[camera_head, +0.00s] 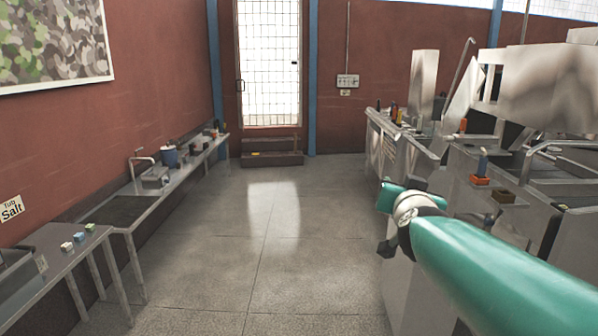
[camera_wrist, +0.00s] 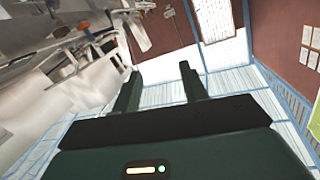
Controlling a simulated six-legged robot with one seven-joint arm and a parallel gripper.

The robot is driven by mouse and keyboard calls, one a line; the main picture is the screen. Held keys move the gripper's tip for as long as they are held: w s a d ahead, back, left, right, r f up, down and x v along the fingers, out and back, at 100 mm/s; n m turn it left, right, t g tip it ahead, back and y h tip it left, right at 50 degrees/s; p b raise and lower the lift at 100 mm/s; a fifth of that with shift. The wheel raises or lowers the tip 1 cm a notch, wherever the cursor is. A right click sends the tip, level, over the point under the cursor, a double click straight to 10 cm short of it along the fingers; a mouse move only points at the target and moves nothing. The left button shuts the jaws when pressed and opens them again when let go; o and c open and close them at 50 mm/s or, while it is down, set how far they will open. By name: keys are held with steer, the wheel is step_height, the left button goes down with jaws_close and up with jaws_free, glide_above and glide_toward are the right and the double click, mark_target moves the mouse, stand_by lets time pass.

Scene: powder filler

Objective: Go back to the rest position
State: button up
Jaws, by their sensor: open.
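My gripper (camera_wrist: 160,82) shows in the wrist view with its two dark fingers spread apart. Nothing is between them. In the head view my green arm reaches in from the lower right, beside the steel machine (camera_head: 550,95). The fingertips cannot be made out clearly there.
The steel machine and its counters fill the right side, close to my arm. A long steel bench (camera_head: 128,218) with tubs and small blocks runs along the left wall.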

steer(key=s+a+f+n+g+y, duration=0.4)
steer(key=s+a+f+g, duration=0.15)
steer(key=s+f, duration=0.5)
steer(key=s+f+g, duration=0.2)
steer(key=s+f, duration=0.2)
steer(key=s, duration=0.4)
steer(key=s+f+g+h, duration=0.1)
steer(key=s+f+g, duration=0.2)
steer(key=s+f, duration=0.2)
steer(key=s, duration=0.3)
steer(key=shift+s+d, duration=0.35)
steer(key=shift+s, duration=0.05)
steer(key=shift+f+g, duration=0.1)
steer(key=shift+g, duration=0.15)
steer(key=shift+c, duration=0.7)
steer(key=shift+d, duration=0.25)
